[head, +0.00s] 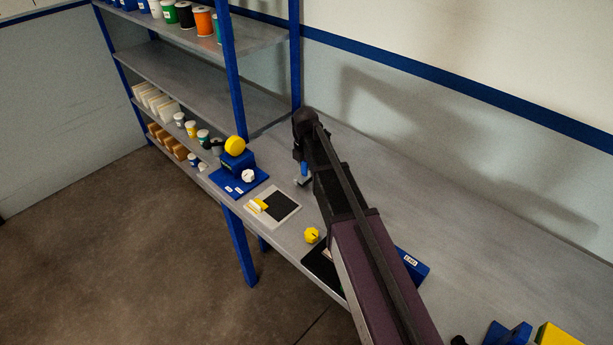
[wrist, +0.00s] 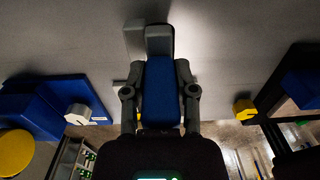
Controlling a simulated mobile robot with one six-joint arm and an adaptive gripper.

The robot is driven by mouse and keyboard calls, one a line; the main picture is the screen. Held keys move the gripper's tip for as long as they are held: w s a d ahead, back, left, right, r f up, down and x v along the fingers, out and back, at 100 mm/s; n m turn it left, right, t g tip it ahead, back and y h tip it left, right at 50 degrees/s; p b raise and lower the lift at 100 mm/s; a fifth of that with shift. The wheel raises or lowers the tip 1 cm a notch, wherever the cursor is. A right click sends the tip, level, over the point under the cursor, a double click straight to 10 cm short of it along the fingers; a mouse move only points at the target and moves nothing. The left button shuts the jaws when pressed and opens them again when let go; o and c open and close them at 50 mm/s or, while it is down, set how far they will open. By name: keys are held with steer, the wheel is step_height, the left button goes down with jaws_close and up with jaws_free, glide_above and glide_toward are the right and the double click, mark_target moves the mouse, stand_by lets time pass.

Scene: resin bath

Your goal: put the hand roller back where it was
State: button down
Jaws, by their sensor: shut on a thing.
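The hand roller has a blue handle and a grey head. In the wrist view its blue handle (wrist: 161,92) lies between the two fingers of my gripper (wrist: 160,100), which is shut on it. The grey head (wrist: 159,40) points away from my gripper, toward the top of the picture. My gripper itself is mostly hidden there by the arm. I cannot tell whether the roller touches the bench top.
On the grey bench (head: 480,235), left of my arm, are a blue stand with a yellow disc (head: 235,145), a pale board with a dark pad (head: 283,205) and a yellow knob (head: 312,235). A blue labelled block (head: 412,265) lies right of my arm. A loaded shelf rack (head: 170,60) stands left.

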steer(key=shift+f+b, duration=0.4)
steer(key=shift+f, duration=0.4)
steer(key=shift+f, duration=0.1)
steer(key=shift+c, duration=2)
jaws_free()
step_height(320, 180, up, 12)
steer(key=p, duration=1.2)
